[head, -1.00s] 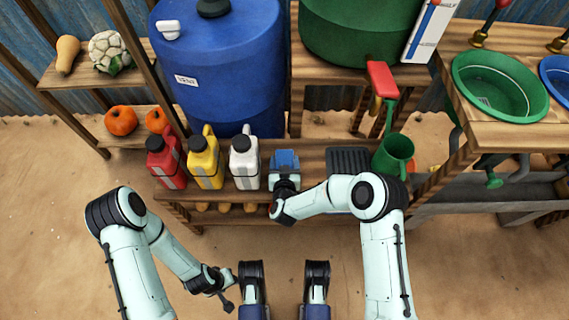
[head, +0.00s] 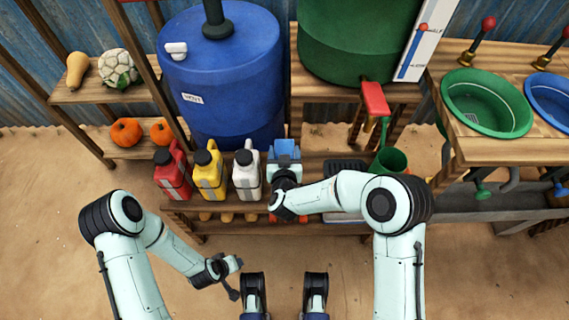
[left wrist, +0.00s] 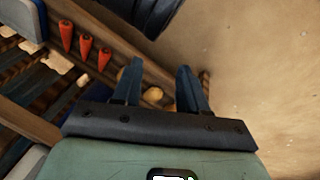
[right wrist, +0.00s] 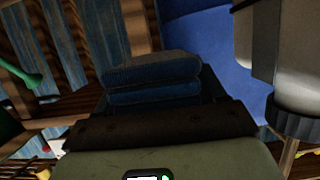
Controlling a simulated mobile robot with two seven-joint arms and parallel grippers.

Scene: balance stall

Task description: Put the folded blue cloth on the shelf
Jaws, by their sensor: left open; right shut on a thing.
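The folded blue cloth (head: 285,149) is held in my right gripper (head: 285,168), at the bench's back edge beside the white jug. In the right wrist view the cloth (right wrist: 152,82) shows as stacked layers between the fingers, in front of the blue barrel. Whether it touches the bench is unclear. My left gripper (head: 236,278) is open and empty, low in front of the bench; its fingers (left wrist: 155,88) show apart in the left wrist view. A wooden shelf rack (head: 88,94) stands at the back left, with a squash and cauliflower above and pumpkins below.
Red, yellow and white jugs (head: 247,172) stand on the low bench (head: 190,206) left of the cloth. A blue barrel (head: 228,85) and a green barrel (head: 345,40) with a red-handled tap rise behind. A green watering can (head: 388,160) stands right. Sandy floor in front is clear.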

